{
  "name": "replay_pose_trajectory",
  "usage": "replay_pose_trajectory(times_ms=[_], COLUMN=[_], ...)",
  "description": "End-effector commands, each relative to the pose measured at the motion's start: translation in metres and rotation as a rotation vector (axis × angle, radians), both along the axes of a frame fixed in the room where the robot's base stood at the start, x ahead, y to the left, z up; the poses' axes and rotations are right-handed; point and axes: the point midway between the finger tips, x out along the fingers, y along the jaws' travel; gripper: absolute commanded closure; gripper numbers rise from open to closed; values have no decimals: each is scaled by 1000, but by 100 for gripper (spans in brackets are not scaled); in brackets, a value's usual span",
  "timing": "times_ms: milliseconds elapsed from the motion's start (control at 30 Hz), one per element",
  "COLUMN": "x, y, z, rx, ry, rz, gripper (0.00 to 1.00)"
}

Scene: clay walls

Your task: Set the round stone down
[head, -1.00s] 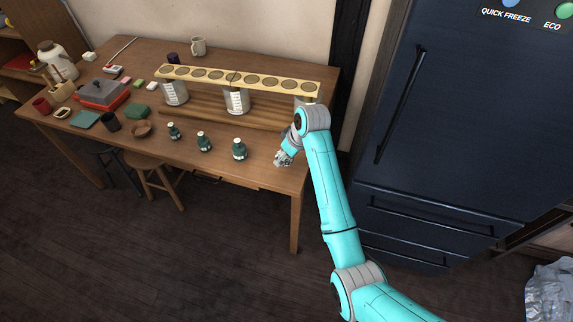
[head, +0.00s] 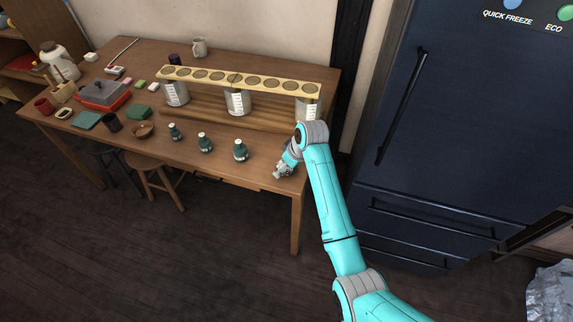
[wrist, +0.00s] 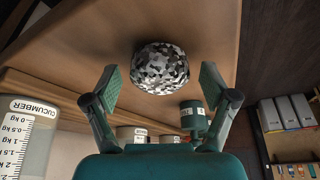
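The round stone (wrist: 161,68), speckled black, white and grey, sits on the wooden table top (wrist: 215,25) in the wrist view. My gripper (wrist: 160,82) is open, with one green-padded finger on each side of the stone. A gap shows between the stone and each finger. In the head view my gripper (head: 283,171) is low at the table's front right corner, and I cannot make out the stone clearly there.
Green bottles (head: 240,151) stand left of my gripper along the front edge. A long rack with round discs (head: 235,78) stands behind on labelled jars (head: 238,102). A dark fridge (head: 450,110) is at the right. The table's right edge is close.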

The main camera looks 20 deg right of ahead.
Motion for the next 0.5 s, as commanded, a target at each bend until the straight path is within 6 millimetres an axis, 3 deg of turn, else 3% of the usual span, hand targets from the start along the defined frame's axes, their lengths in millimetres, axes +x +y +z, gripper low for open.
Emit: replay_pose_trajectory(times_ms=[333, 500], x=[0, -7], y=[0, -5], z=[4, 25], rx=[0, 0], ry=[0, -4], rz=[0, -1], gripper=[14, 14])
